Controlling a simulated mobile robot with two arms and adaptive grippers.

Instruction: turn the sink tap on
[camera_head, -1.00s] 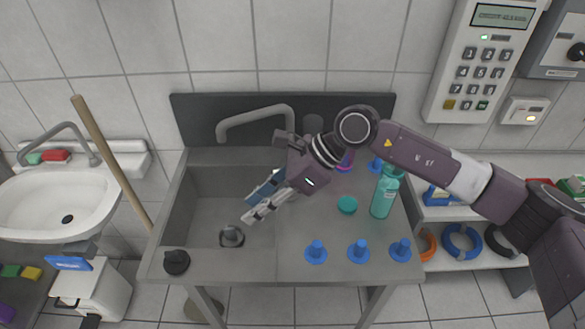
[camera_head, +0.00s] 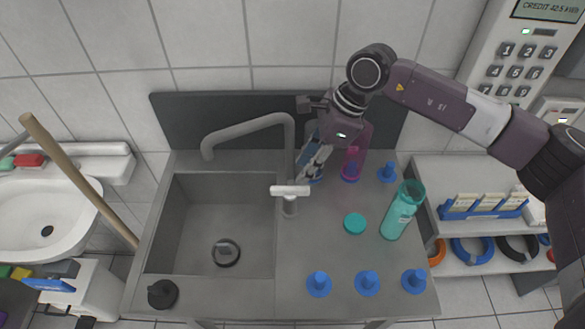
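The sink tap has a grey arched spout (camera_head: 245,128) over the grey basin (camera_head: 182,225). Its pale lever handle (camera_head: 290,190) sits on a short post at the basin's right edge. No water shows under the spout. My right gripper (camera_head: 306,168) points down just behind and to the right of the lever, close to the tap's upright. Its fingers are seen edge-on and partly overlap bottles behind, so I cannot tell how far apart they are or whether they touch the tap. My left gripper is not in view.
On the counter stand a teal bottle (camera_head: 402,211), a teal cap (camera_head: 355,223), a pink bottle (camera_head: 355,155) and several blue stoppers. A black plug (camera_head: 163,293) sits at the front left. A wooden stick (camera_head: 80,180) leans at the left. The basin holds a dark drain piece (camera_head: 226,252).

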